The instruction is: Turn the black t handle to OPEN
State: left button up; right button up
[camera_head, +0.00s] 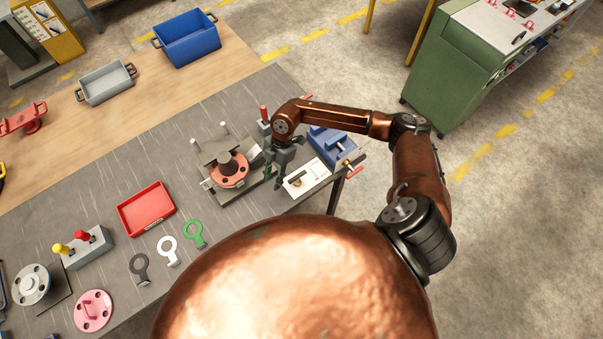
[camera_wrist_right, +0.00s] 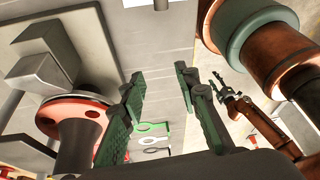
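A white plate (camera_head: 312,174) lies at the table's right edge in the head view. A small dark handle-like part with a brass-coloured bit (camera_head: 296,183) sits on it; it is too small to tell its T shape, its angle or any lettering. My right gripper (camera_head: 277,174) points down just left of the plate, apart from that part as far as I can tell. In the right wrist view its two green fingers (camera_wrist_right: 159,74) are spread, with only bare grey surface between them. A small gripper, apparently my left (camera_wrist_right: 230,88), shows at the right there; its fingers are unclear.
A flanged spool with a red flange (camera_head: 229,172) stands close left of my right gripper, also large in the wrist view (camera_wrist_right: 78,125). A blue vise-like block (camera_head: 329,143) is behind the plate. A red tray (camera_head: 146,208) and ring spanners (camera_head: 195,234) lie further left.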

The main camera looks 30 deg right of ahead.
aim_at(301, 173)
jog(key=d+m+h, duration=0.2)
jog(key=d+h, duration=0.2)
jog(key=d, duration=0.7)
jog(key=shift+g, duration=0.3)
jog(key=shift+s+d+f+p, duration=0.1)
jog(key=shift+f+p, duration=0.15)
jog(key=shift+f, duration=1)
jog(key=shift+s+d+f+p, duration=0.15)
jog(key=shift+f+p, duration=0.15)
jog(key=shift+f, duration=0.95)
jog(key=shift+s+d+f+p, duration=0.1)
jog(key=shift+f+p, duration=0.15)
jog(key=shift+f, duration=1)
grip_shut()
